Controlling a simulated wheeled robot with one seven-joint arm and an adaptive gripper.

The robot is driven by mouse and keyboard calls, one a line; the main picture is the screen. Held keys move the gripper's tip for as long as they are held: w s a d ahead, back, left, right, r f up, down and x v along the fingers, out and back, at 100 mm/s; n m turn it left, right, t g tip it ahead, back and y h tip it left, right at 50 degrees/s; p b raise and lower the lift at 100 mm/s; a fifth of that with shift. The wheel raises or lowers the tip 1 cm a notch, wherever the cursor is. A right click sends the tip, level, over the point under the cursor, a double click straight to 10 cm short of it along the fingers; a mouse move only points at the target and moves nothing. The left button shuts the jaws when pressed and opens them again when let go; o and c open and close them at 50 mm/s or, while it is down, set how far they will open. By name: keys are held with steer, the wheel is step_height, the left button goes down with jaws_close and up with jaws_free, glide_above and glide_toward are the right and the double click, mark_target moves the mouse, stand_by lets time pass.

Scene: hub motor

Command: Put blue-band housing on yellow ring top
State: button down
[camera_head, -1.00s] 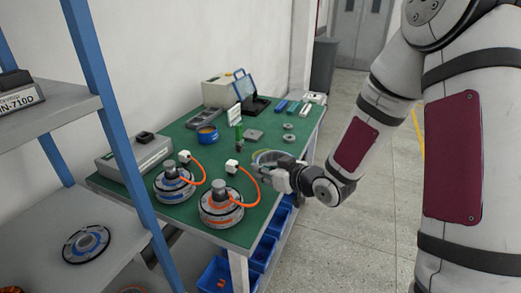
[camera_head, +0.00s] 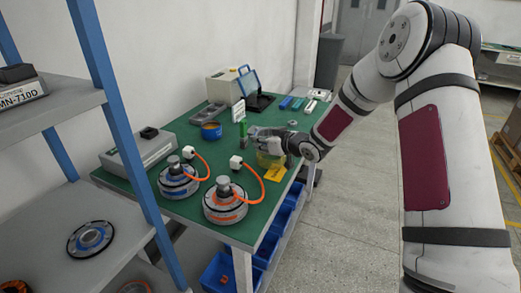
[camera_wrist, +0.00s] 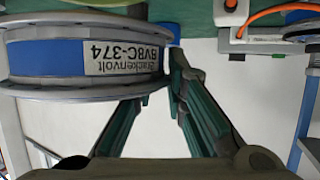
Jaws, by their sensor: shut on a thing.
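The blue-band housing (camera_wrist: 45,60) fills the upper left of the wrist view, its label upside down. My gripper (camera_wrist: 150,88) is shut on it: one finger is at its right edge and the other runs partly hidden under its lower rim. In the head view my gripper (camera_head: 256,138) is over the right part of the green table, and the housing cannot be made out clearly there. A yellow, round-looking thing (camera_head: 267,159), possibly the yellow ring, shows just below the gripper. Whether the housing touches it cannot be told.
Two motors with orange cables, one blue-banded (camera_head: 178,181) and one orange-banded (camera_head: 225,204), stand at the table's near side. A yellow card (camera_head: 278,173) lies near the right edge.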

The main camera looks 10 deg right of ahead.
steer(key=shift+w, duration=0.45)
step_height(320, 180, down, 4)
steer(key=shift+s+r, duration=0.1)
steer(key=shift+r, duration=0.15)
steer(key=c, duration=1.6)
jaws_free()
steer(key=shift+f, duration=0.1)
